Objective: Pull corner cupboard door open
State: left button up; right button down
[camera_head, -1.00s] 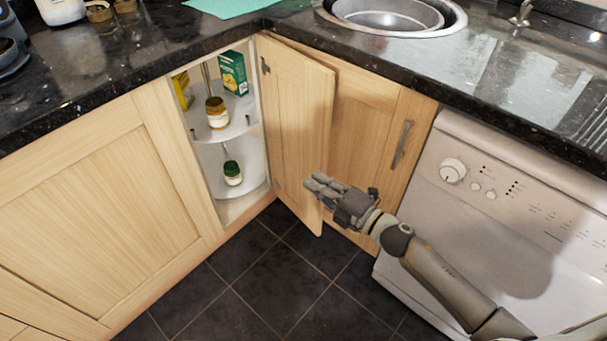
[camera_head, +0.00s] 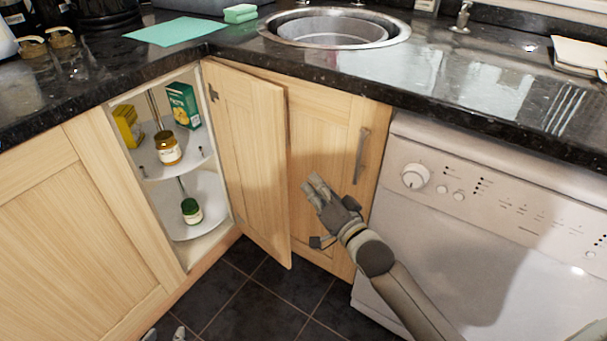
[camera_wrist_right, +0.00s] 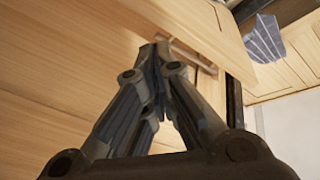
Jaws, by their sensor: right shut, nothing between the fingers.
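The corner cupboard door (camera_head: 245,150) is a light wood panel, swung out from its frame and standing ajar. The corner cupboard (camera_head: 185,245) opening shows to its left. My right gripper (camera_head: 312,184) is shut and empty, to the right of the open door's free edge. It is in front of the neighbouring wood panel (camera_head: 325,130), which has a metal handle (camera_head: 361,155). In the right wrist view its fingers (camera_wrist_right: 155,48) are together with wood panels around; contact cannot be told. Two grey tips of my left gripper (camera_head: 165,334) show apart at the bottom edge.
Round white shelves (camera_head: 205,215) hold jars (camera_head: 168,148) and boxes (camera_head: 183,105). A white appliance (camera_head: 480,230) stands at right, behind my right arm. The dark worktop (camera_head: 300,72) overhangs the doors. Dark floor tiles (camera_head: 245,305) are clear below the door.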

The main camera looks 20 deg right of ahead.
aim_at(280, 180)
pick_arm(q)
jog(key=w+d+r+t+h+b, duration=0.1)
jog(key=w+d+r+t+b, duration=0.1)
jog(key=r+t, duration=0.3)
jog(key=w+d+r+t+h+b, duration=0.2)
jog(key=r+t, duration=0.3)
jog(key=r, duration=0.8)
jog(key=shift+w+d+r, duration=0.15)
jog(key=shift+w+d, duration=0.05)
jog(key=shift+w, duration=0.45)
pick_arm(e)
jog(key=shift+w+a+f+m+h, duration=0.1)
jog(key=shift+w+f+m, duration=0.15)
jog(key=shift+w+m, duration=1.35)
jog(key=shift+w+a+f+m+h, duration=0.15)
jog(key=shift+w+f+m, duration=0.15)
jog(key=shift+w+m, duration=1.25)
jog(key=shift+w+a+f+m+h, duration=0.1)
jog(key=shift+w+f+m, duration=0.15)
jog(key=shift+w+m, duration=1.35)
jog(key=shift+w, duration=0.1)
